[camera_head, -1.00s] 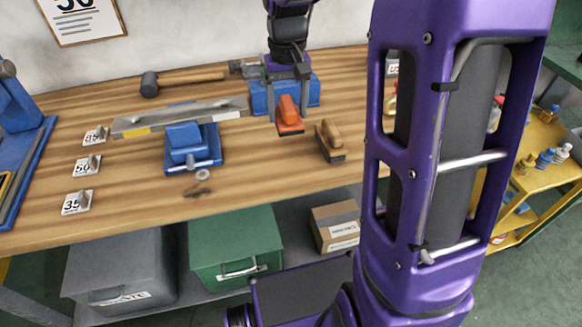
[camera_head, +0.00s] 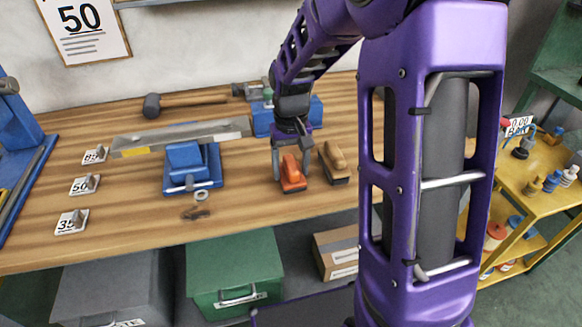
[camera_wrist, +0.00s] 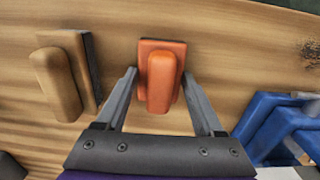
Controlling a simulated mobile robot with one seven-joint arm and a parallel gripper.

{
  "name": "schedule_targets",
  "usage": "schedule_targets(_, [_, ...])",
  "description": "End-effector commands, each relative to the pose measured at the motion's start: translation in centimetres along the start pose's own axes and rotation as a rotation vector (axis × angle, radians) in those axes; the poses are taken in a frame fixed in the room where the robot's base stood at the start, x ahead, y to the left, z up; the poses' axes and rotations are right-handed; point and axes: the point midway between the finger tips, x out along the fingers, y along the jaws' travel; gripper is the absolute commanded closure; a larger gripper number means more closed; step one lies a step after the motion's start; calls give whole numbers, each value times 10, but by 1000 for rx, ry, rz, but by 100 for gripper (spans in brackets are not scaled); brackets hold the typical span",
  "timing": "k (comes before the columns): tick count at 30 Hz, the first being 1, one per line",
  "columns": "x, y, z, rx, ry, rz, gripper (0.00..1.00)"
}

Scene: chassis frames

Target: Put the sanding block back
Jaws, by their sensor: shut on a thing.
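An orange sanding block (camera_head: 292,173) with a dark base is between the fingers of my gripper (camera_head: 291,168). In the wrist view the orange block (camera_wrist: 161,80) lies between the two grey fingertips (camera_wrist: 161,78), which close on its sides. It is at or just above the wooden bench top; I cannot tell whether it touches. A second block with a wooden handle and dark base (camera_head: 334,163) sits on the bench just right of it. It also shows at the left of the wrist view (camera_wrist: 62,80), apart from my gripper.
A blue box (camera_head: 268,122) and a mallet (camera_head: 185,101) are behind. Number cards (camera_head: 85,185) stand on the left. The bench front is mostly clear.

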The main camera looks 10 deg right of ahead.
Motion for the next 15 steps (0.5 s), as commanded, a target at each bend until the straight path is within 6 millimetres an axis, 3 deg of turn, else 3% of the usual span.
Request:
schedule_targets(5, [4,0,0,0,1,0,91])
schedule_targets(6, [3,0,0,0,0,0,25])
schedule_targets(10, [3,0,0,0,0,0,2])
schedule_targets(15, [3,0,0,0,0,0,1])
